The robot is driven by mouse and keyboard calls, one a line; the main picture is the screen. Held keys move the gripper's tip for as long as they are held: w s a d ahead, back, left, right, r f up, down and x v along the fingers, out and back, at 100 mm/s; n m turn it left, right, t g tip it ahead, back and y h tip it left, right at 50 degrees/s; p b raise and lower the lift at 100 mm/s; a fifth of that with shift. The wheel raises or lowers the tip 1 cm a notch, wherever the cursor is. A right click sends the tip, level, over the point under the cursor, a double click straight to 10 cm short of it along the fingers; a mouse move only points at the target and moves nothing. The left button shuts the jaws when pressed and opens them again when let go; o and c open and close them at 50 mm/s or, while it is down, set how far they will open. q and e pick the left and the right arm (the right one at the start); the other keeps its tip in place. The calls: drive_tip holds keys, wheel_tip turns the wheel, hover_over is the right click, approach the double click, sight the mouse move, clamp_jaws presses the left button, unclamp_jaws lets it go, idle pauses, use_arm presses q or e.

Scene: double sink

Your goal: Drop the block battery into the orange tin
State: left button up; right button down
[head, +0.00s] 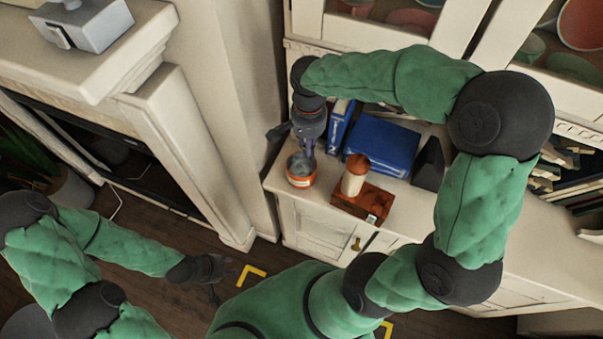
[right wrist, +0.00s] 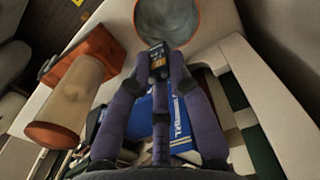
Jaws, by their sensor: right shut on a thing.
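The orange tin (head: 301,181) stands open near the left end of the white cabinet top, and its round mouth shows at the top of the right wrist view (right wrist: 196,35). My right gripper (head: 308,150) points down just over the tin. In the right wrist view, my right gripper (right wrist: 160,60) is shut on the small dark block battery (right wrist: 158,65), at the near edge of the tin's mouth in the picture. In the head view the battery is too small to make out. My left gripper (head: 222,278) is low at the left, away from the cabinet, with its fingers apart and nothing visible between them.
A reddish-brown wooden box (head: 376,204) with a pale, brown-topped cylinder (head: 353,180) stands right of the tin. A white fireplace surround (head: 175,130) is left of the cabinet.

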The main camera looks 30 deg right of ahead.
drive_tip(key=shift+f+b, duration=0.4)
drive_tip(key=shift+f, duration=0.5)
drive_tip(key=c, duration=1.1)
unclamp_jaws()
drive_tip(key=shift+o, duration=0.2)
drive_tip(key=shift+r, duration=0.1)
wheel_tip(320, 180, up, 12)
